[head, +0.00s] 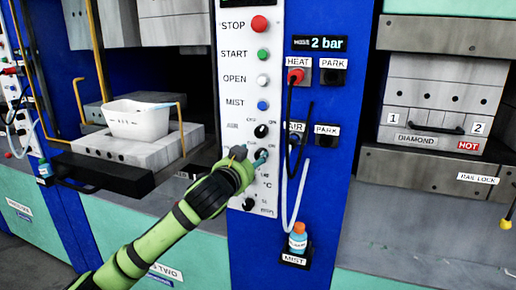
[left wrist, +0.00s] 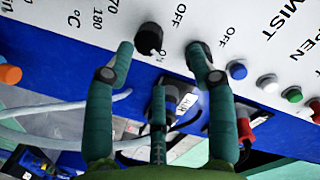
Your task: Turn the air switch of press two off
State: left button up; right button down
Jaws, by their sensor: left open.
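The white control panel (head: 249,80) of the press stands at the middle of the head view. Its upper black rotary switch (head: 261,131) has an OFF mark above it. My left gripper (head: 259,158) is at the panel just below that switch and hides what lies behind it. The upper switch (left wrist: 197,46) is partly behind the right-hand finger. I cannot read which switch is the air one. Contact is unclear. My right gripper is not in view.
Several push buttons, such as the red STOP button (head: 260,24), sit above on the panel. Hoses hang at the HEAT (head: 299,72) and AIR sockets to the right. A bottle (head: 298,238) stands at MIST. A white tub (head: 139,119) sits left on the press.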

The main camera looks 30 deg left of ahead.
aim_at(259, 134)
pick_arm(q)
notch_tip(259, 134, up, 5)
jog(key=s+t, duration=0.1)
jog(key=p+x, duration=0.2)
jog(key=x, duration=0.3)
jog(key=shift+w, duration=0.4)
jog(key=shift+w+f+p, duration=0.1)
jog(key=shift+w+p, duration=0.25)
jog(key=shift+c, duration=0.4)
grip_shut()
